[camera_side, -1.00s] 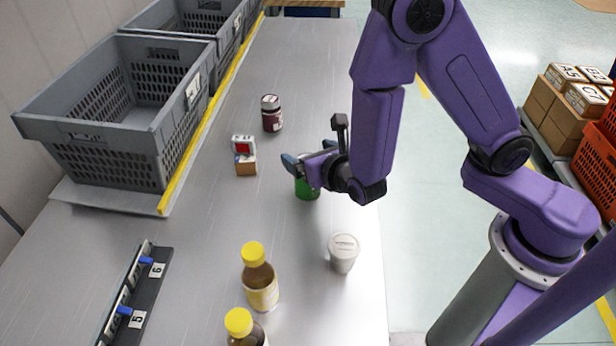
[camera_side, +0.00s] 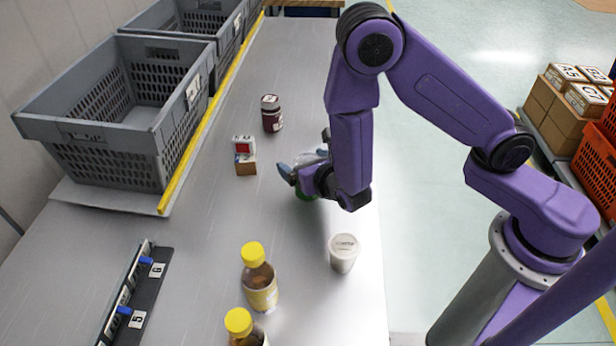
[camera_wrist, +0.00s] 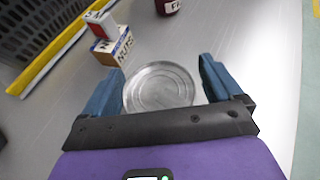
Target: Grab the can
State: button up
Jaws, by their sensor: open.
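The can is green with a silver top. In the side view only a green sliver of the can (camera_side: 307,197) shows below my gripper (camera_side: 295,172), which hides most of it. In the wrist view the round metal lid of the can (camera_wrist: 158,87) sits between the two blue fingers of my gripper (camera_wrist: 158,92). The fingers are open, one on each side of the lid. A narrow gap shows between the lid and the right finger; the left finger is very close to the lid, and I cannot tell whether they touch.
Small boxes (camera_side: 245,165) and a dark jar (camera_side: 271,114) stand beyond the can. A white cup (camera_side: 343,253) and yellow-capped bottles (camera_side: 260,285) stand nearer the camera. A grey crate (camera_side: 75,128) stands at left behind a yellow strip. Bare table lies left of my gripper.

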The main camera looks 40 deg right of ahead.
jog(key=c, duration=1.3)
jog(key=shift+r, duration=0.25)
jog(key=shift+r, duration=0.55)
jog(key=shift+s+d+r, duration=0.7)
jog(key=shift+s+r, duration=1.2)
jog(key=shift+s, duration=0.3)
jog(key=shift+s+d+r, duration=0.75)
jog(key=shift+s+r, duration=1.2)
jog(key=shift+s, duration=0.3)
jog(key=shift+s+d+r, duration=0.7)
jog(key=shift+s+r, duration=1.2)
jog(key=shift+s, duration=0.3)
